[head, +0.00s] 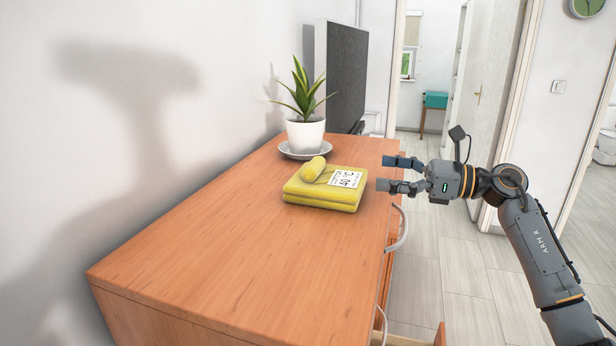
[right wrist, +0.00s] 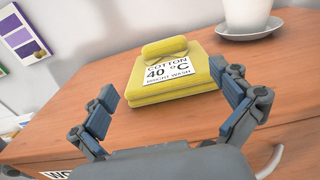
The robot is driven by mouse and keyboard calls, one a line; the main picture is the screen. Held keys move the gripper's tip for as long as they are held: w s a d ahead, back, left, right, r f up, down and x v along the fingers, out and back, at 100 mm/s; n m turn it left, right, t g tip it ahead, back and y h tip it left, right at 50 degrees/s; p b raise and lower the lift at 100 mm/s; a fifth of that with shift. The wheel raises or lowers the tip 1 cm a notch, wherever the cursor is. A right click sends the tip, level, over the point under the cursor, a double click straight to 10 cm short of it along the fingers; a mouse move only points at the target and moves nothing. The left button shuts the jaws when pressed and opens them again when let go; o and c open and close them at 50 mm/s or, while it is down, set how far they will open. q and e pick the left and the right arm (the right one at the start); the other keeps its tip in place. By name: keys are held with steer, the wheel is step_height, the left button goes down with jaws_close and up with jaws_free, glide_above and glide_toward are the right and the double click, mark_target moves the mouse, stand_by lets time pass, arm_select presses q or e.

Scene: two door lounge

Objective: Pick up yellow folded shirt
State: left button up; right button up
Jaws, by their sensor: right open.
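The yellow folded shirt (head: 318,195) lies flat on the wooden dresser top, near its right edge. It has a rolled yellow piece and a white label on top. In the right wrist view the shirt (right wrist: 190,75) is ahead of the fingers, its label reading COTTON 40 °C. My right gripper (head: 385,174) is open and empty, to the right of the shirt and apart from it, with its fingers pointing at it. In the right wrist view its fingers (right wrist: 168,105) are spread to either side of the shirt's near part. My left gripper is not in view.
The wooden dresser (head: 215,260) has bare room left and in front of the shirt. A potted plant (head: 305,133) on a saucer (head: 287,152) stands just behind it. A dark screen-like panel (head: 347,75) is farther back. A curved handle (head: 399,230) juts from the dresser's right side.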

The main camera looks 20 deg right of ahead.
mark_target(322, 164)
steer(key=p+x, duration=0.1)
steer(key=x, duration=0.2)
steer(key=shift+w+a+r, duration=0.1)
steer(key=shift+r, duration=0.1)
steer(key=p+x, duration=0.1)
steer(key=x, duration=0.2)
steer(key=shift+f, duration=0.1)
steer(key=shift+w+a, duration=0.15)
steer(key=shift+w, duration=0.05)
steer(key=p+x, duration=0.3)
steer(key=x, duration=0.1)
steer(key=shift+w+a+f, duration=0.15)
steer(key=shift+w, duration=0.2)
steer(key=shift+w+a, duration=0.15)
steer(key=shift+a, duration=0.1)
steer(key=shift+d+f, duration=0.1)
steer(key=shift+f, duration=0.05)
steer(key=shift+c, duration=0.4)
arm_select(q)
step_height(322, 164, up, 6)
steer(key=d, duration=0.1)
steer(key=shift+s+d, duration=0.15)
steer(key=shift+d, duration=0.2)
arm_select(e)
steer(key=c, duration=1)
